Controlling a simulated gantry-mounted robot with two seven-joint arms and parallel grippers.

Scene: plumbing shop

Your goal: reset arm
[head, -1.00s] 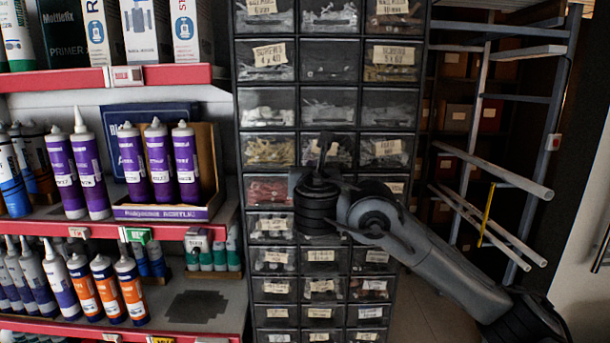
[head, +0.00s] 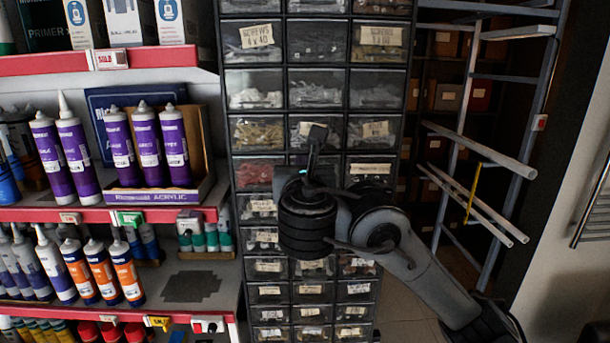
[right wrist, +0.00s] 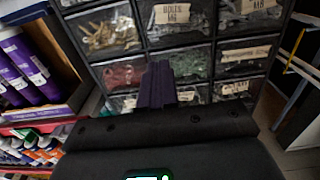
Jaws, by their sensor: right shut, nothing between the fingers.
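My right gripper (head: 316,140) is raised in front of the drawer cabinet (head: 282,68) in the head view. Its fingers point away from me toward the drawers and are closed together, with nothing between them. In the right wrist view the shut fingers (right wrist: 157,85) stand in front of the small drawers, and I cannot tell how large the gap to them is. My right arm comes in from the lower right. My left gripper is in neither view.
A shelf (head: 110,214) with red edges holds purple tubes (head: 118,146) and orange-and-white tubes (head: 103,272) on the left. A metal rack (head: 463,130) with white pipes (head: 480,150) stands on the right. Some floor shows between the cabinet and the rack.

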